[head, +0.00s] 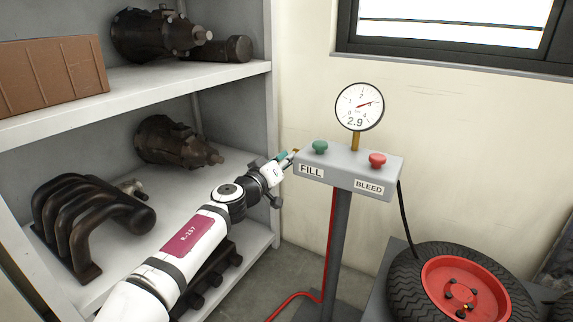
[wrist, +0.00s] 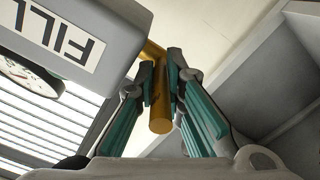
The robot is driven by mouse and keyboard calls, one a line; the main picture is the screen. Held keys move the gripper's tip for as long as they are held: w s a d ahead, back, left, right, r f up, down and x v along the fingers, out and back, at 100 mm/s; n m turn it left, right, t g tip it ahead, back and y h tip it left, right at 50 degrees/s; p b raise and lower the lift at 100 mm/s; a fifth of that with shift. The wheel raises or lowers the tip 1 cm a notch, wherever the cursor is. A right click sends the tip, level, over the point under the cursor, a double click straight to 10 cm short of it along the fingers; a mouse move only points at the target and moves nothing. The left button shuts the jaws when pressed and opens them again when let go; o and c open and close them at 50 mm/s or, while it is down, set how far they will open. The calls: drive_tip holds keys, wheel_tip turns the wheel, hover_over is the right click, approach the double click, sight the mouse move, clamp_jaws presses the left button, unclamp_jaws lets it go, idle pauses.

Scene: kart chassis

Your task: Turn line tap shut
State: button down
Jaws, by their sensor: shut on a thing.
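The line tap is a brass cylinder handle (wrist: 160,112) on a short brass stem, at the side of the grey box (wrist: 112,22) near the FILL label. My gripper (wrist: 163,68) has its two green-padded fingers on either side of the brass handle, shut on it. In the head view, my gripper (head: 287,159) reaches the left end of the grey box (head: 340,163); only a small bit of brass shows there, and the rest of the tap is hidden. A round gauge (head: 359,105) above the box reads 2.9.
A green FILL knob (head: 320,147) and a red BLEED knob (head: 377,159) sit on the box top. The box stands on a grey post (head: 335,245). A shelf (head: 130,95) with dark metal parts is at left. A tyre (head: 408,278) with a red rim lies at lower right.

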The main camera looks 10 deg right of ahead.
drive_tip(key=shift+a+f, duration=0.1)
drive_tip(key=shift+a, duration=0.05)
drive_tip(key=c, duration=1.9)
unclamp_jaws()
drive_tip(key=v, duration=1.1)
drive_tip(key=shift+s+a, duration=0.25)
drive_tip(key=shift+s, duration=0.1)
